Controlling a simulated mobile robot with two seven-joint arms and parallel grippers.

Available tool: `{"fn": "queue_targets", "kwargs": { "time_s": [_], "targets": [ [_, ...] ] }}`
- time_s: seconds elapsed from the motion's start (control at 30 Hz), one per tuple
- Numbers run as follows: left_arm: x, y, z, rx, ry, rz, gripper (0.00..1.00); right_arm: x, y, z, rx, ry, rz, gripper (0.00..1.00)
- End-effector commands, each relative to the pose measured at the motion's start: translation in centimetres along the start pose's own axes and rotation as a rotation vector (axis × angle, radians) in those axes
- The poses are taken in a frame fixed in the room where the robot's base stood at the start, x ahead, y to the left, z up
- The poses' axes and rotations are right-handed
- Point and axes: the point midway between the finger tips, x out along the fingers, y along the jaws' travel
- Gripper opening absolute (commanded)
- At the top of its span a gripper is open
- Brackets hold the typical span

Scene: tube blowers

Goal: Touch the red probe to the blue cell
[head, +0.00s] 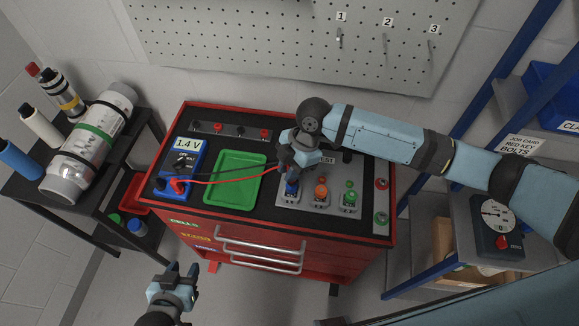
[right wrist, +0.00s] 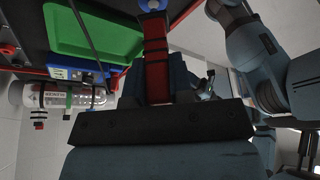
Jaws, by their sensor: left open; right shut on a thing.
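The blue cell (head: 291,188) stands at the left of a row on a grey holder, beside an orange cell (head: 321,192) and a green cell (head: 350,197). My right gripper (head: 291,167) is right above the blue cell and partly covers it. In the right wrist view it is shut on the red probe (right wrist: 156,55), whose far end reaches a blue and grey part at the top edge. I cannot tell for certain whether the tip touches. The blue meter (head: 180,165) reads 1.4 V; red and black leads run from it toward my right gripper. My left gripper (head: 180,270) is open and empty, in front of the cabinet.
A green tray (head: 263,181) lies on the red cabinet's black top, between meter and cells. A pegboard (head: 290,35) with numbered hooks is behind. A dark rack with bottles and a cylinder (head: 90,140) stands left; blue shelving with a gauge (head: 496,222) stands right.

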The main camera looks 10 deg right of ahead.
Motion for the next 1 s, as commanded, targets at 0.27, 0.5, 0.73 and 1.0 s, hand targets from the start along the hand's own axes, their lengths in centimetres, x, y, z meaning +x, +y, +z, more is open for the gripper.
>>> {"fn": "queue_targets", "kwargs": {
  "time_s": [0.27, 0.5, 0.73, 1.0],
  "targets": [
    [0.02, 0.00, 0.01, 0.000, 0.000, 0.000, 0.43, 0.03, -0.01, 0.00, 0.000, 0.000, 0.000, 0.00],
    [-0.08, 0.02, -0.14, 0.000, 0.000, 0.000, 0.43, -0.03, -0.01, -0.02, 0.000, 0.000, 0.000, 0.00],
    [-0.33, 0.03, -0.56, 0.000, 0.001, 0.001, 0.43, -0.05, -0.01, -0.04, 0.000, 0.000, 0.000, 0.00],
    [-0.30, 0.04, -0.53, 0.000, 0.002, 0.001, 0.43, 0.03, -0.01, 0.00, 0.000, 0.000, 0.000, 0.00]
  ]
}}
